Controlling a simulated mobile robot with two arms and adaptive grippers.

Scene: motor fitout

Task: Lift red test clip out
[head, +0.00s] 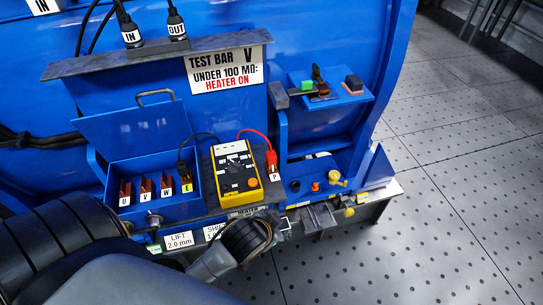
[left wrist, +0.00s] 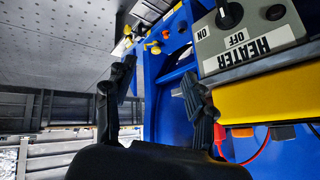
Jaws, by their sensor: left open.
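The red test clip (head: 272,160) stands upright at the post labelled P, right of the yellow meter (head: 237,168). A red lead (head: 256,133) loops from it to the meter. In the left wrist view, a red part (left wrist: 219,138) with a red lead shows beside the right-hand finger, partly hidden by it. My left arm comes in from the bottom left of the head view and ends below the meter. My left gripper (left wrist: 155,98) is open and empty, its fingers wide apart. My right gripper is not in view.
A black clip (head: 185,170) stands at E, beside the brown-red terminals U, V and W in the blue box (head: 152,212). The heater switch box (left wrist: 250,42) is close to the left gripper. Yellow and orange knobs (head: 335,178) are to the right. Open perforated floor lies further right.

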